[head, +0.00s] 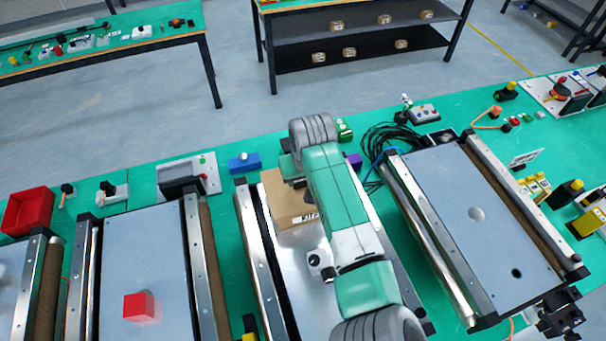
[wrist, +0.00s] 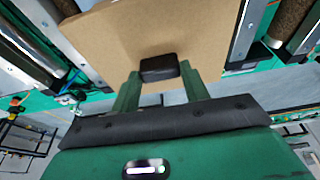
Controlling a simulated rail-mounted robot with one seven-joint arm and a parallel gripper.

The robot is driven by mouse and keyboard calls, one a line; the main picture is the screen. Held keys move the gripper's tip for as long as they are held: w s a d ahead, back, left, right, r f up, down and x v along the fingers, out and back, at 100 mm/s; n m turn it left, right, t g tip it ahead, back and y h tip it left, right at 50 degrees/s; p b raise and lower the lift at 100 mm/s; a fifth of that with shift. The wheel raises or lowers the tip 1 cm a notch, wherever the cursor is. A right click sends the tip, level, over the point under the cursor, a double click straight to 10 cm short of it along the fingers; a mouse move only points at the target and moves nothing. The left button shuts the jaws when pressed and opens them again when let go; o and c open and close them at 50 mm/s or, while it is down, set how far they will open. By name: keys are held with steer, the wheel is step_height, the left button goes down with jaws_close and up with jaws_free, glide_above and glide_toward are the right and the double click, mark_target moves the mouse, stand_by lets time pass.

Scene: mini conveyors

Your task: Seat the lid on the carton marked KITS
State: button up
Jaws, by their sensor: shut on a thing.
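In the wrist view, my gripper (wrist: 158,74) is shut on the black knob (wrist: 158,68) of a flat brown cardboard lid (wrist: 150,28), a green finger on each side of it. In the head view, the brown carton (head: 296,220) stands on a middle conveyor, with a white label reading "KIT", its end covered by my arm. A brown cardboard top (head: 280,192) shows at the carton, beside my wrist. My arm hides the right part of it and the fingers, so I cannot tell whether the lid rests on the carton or is held above it.
The carton's conveyor has metal rails (head: 262,262) on its side. A red cube (head: 141,307) lies on the conveyor to the left. The right conveyor (head: 475,213) carries no box. A blue block (head: 244,162) and a purple block (head: 354,160) lie behind on the green table.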

steer(key=shift+f, duration=0.35)
steer(key=o, duration=1.1)
steer(key=v, duration=0.7)
steer(key=shift+s+r, duration=0.1)
steer(key=shift+r, duration=0.3)
